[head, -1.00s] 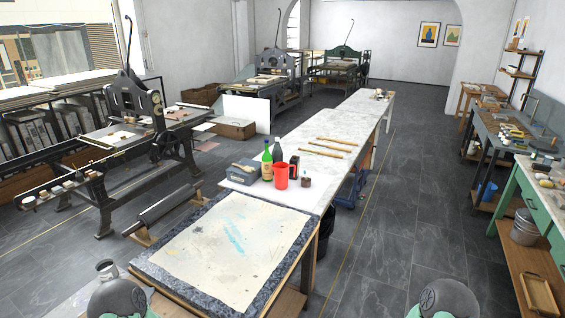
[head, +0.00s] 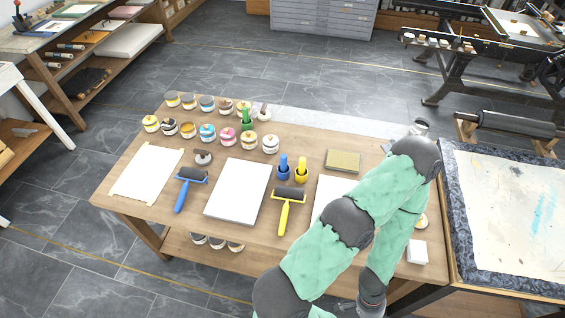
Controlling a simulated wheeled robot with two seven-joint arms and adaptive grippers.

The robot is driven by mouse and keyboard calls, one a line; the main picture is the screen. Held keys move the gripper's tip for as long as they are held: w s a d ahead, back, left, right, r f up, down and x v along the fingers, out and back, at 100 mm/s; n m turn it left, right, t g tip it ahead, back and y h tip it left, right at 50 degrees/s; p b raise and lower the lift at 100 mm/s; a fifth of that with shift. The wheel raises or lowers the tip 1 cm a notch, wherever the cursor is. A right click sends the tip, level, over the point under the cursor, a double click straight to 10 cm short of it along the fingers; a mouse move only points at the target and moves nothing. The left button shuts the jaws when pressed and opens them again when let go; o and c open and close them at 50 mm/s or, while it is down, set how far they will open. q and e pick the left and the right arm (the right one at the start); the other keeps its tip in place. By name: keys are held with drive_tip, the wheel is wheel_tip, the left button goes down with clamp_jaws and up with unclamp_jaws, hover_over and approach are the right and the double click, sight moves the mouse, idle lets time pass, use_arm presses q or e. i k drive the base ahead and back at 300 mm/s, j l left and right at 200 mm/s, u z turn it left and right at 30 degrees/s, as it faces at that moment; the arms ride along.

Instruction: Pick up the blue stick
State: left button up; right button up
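A short blue stick (head: 283,163) stands upright in a small dark blue holder (head: 283,174) on the wooden table (head: 259,248). It is right of the white slab, beside a similar yellow stick (head: 301,165) in a yellow holder. A green upright piece (head: 246,120) stands farther back. A blue-handled roller (head: 181,196) lies to the left. One of my arms crosses the right of the table in the head view, bent and well right of the blue stick.
Several paint pots (head: 207,132) stand in rows behind. A white slab (head: 239,190), a taped sheet (head: 147,174), a yellow roller (head: 288,201), and a sponge-like block (head: 343,160) lie on the table. A white box (head: 417,251) sits at the right. Another table (head: 448,205) adjoins on the right.

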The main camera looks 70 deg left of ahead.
sight(284, 158)
drive_tip(key=u, duration=2.45)
